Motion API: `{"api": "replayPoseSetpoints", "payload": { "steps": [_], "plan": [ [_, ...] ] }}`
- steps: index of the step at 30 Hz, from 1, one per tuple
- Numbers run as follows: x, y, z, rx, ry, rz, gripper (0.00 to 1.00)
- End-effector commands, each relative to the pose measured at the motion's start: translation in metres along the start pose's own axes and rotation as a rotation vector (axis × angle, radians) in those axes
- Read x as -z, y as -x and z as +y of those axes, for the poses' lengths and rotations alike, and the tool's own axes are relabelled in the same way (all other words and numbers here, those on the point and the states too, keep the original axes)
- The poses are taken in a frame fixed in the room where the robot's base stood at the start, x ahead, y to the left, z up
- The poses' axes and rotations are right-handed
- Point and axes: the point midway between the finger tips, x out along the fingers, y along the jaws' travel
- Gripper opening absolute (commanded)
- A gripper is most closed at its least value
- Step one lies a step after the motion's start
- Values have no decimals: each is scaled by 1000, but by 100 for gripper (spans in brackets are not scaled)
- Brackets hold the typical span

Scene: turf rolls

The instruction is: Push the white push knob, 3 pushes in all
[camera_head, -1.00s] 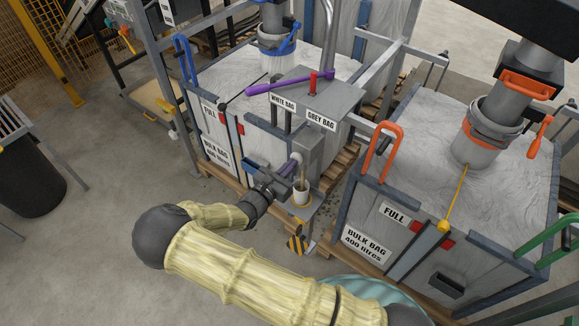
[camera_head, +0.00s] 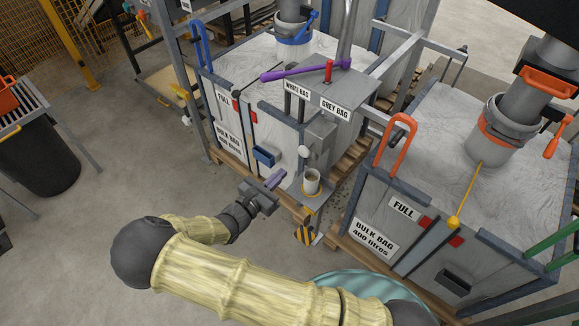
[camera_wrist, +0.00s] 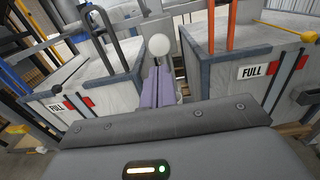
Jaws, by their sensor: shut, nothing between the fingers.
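The white push knob (camera_head: 303,151) sticks out from the front of a grey metal box (camera_head: 319,137) on a post between the two bulk bags. It also shows in the wrist view as a white ball (camera_wrist: 159,45), just beyond my fingertips. My gripper (camera_head: 277,176) is shut and empty, its purple fingers pointing toward the knob. In the head view a gap shows between the fingertips and the knob, with the tips lower and to the left. In the wrist view the closed fingers (camera_wrist: 157,84) appear just below the knob.
A white cup (camera_head: 311,182) stands on a small shelf below the grey box. A blue bin (camera_head: 264,156) is on the left bag's frame. An orange handle (camera_head: 397,141) rises at the right bag.

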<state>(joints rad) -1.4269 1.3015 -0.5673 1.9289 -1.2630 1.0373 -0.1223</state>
Motion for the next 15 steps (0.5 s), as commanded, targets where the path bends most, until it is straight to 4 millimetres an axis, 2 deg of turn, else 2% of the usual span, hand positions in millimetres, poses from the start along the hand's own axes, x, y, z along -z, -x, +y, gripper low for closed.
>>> {"api": "replayPoseSetpoints", "payload": {
  "steps": [3,6,15],
  "plan": [
    [2,21,0,-3,0,1,0],
    [1,31,0,-1,0,0,0],
    [0,36,0,0,2,0,0]
  ]
}}
